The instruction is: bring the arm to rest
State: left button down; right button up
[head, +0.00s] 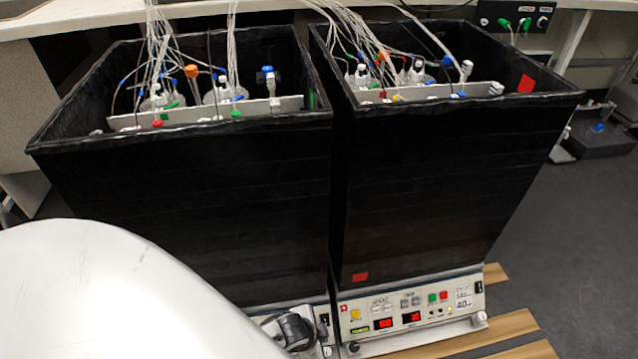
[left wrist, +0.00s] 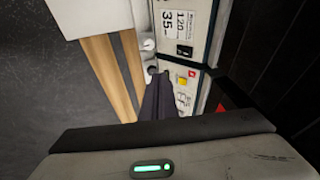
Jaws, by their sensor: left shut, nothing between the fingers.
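My left gripper (left wrist: 155,78) shows in the left wrist view as dark fingers closed together, with nothing between them. Its fingertips point toward the gap between the two shaker control panels; I cannot tell the exact distance. In the head view my white arm fills the lower left. A dark rounded part at its end, likely the gripper, covers much of the left shaker's panel (head: 322,322). The right shaker's panel (head: 410,312) is in clear sight, with lit red displays. My right gripper is in neither view.
Two tall black open-topped boxes, left (head: 190,200) and right (head: 440,180), stand side by side above the panels. They hold vessels with many tubes and cables. Wooden slats (head: 510,328) lie below. Grey floor (head: 580,240) is open at the right.

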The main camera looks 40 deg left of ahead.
pick_arm(q)
jog(key=shift+s+d+r, duration=0.15)
jog(key=shift+s+r, duration=0.35)
jog(key=shift+r, duration=0.15)
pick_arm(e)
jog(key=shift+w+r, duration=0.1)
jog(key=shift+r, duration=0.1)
pick_arm(q)
jog(key=s+d+r+n, duration=0.1)
jog(key=s+r+n, duration=0.3)
jog(key=r, duration=0.9)
jog(key=s+d+r+n, duration=0.1)
jog(key=s+r, duration=0.4)
jog(key=r, duration=0.8)
jog(key=w+d+f+t+h, duration=0.3)
jog(key=w+d+f+t, duration=0.15)
jog(key=d, duration=0.25)
notch_tip(320, 180, up, 9)
jog(key=p, duration=1.5)
jog(key=shift+s+a+r+p, duration=0.15)
jog(key=shift+s+a+p, duration=0.05)
jog(key=shift+a+p, duration=0.2)
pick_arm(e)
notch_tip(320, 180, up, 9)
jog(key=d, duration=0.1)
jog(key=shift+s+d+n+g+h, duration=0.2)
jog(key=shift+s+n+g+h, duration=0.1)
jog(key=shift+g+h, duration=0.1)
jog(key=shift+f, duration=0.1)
